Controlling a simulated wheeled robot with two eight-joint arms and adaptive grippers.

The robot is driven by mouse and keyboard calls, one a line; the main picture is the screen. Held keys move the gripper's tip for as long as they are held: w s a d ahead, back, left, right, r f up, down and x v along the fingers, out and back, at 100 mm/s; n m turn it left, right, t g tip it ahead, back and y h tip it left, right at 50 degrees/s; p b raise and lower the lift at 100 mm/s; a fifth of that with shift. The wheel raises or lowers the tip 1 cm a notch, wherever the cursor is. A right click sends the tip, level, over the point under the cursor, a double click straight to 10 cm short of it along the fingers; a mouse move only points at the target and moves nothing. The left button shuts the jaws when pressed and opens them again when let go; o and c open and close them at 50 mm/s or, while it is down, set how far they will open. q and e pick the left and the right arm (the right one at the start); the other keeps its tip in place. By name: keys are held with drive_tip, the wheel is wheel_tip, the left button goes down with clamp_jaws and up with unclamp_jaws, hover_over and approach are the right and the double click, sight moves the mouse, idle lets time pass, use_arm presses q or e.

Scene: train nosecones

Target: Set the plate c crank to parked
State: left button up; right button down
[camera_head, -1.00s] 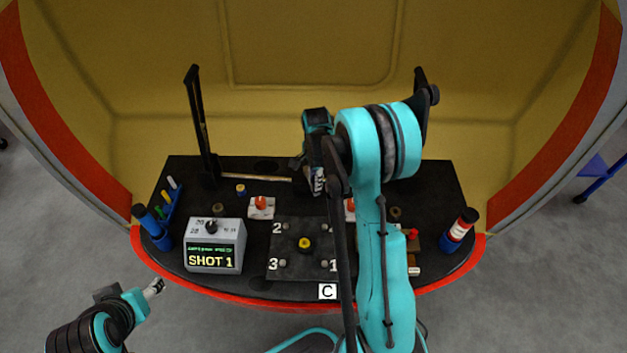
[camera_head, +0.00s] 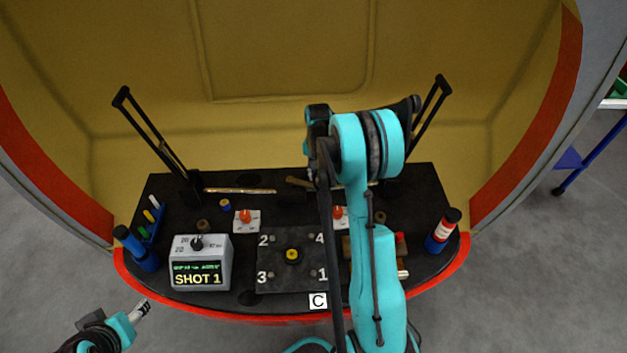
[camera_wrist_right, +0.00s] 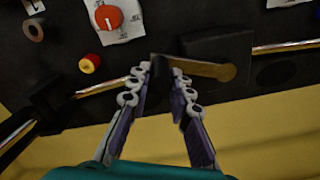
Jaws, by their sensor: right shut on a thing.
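Plate C (camera_head: 275,284) is a dark square plate at the front middle of the table, with corner marks 1 to 4 and a yellow-centred knob (camera_head: 292,255). Its white C label (camera_head: 318,301) is at the front edge. A tan crank lever (camera_wrist_right: 210,69) on a black block (camera_wrist_right: 222,47) shows in the right wrist view; its tan end also shows in the head view (camera_head: 298,182). My right gripper (camera_wrist_right: 162,72) is shut on the dark handle end of this lever. In the head view my arm hides its fingers. My left gripper (camera_head: 141,310) is off the table's front left, its jaws too small to judge.
A grey box reading SHOT 1 (camera_head: 201,262) stands left of plate C. Two orange dials (camera_head: 246,216) (camera_head: 340,212) sit behind the plate. Blue holders (camera_head: 137,248) (camera_head: 443,232) stand at both table ends. Tall black frames (camera_head: 152,135) (camera_head: 430,115) rise at the back.

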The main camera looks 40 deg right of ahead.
drive_tip(key=shift+w+d+n, duration=1.2)
drive_tip(key=shift+w+n, duration=0.05)
drive_tip(key=shift+n, duration=0.05)
drive_tip(key=shift+w, duration=0.1)
drive_tip(key=c, duration=1.4)
unclamp_jaws()
drive_tip(key=shift+o, duration=0.2)
wheel_tip(320, 180, up, 12)
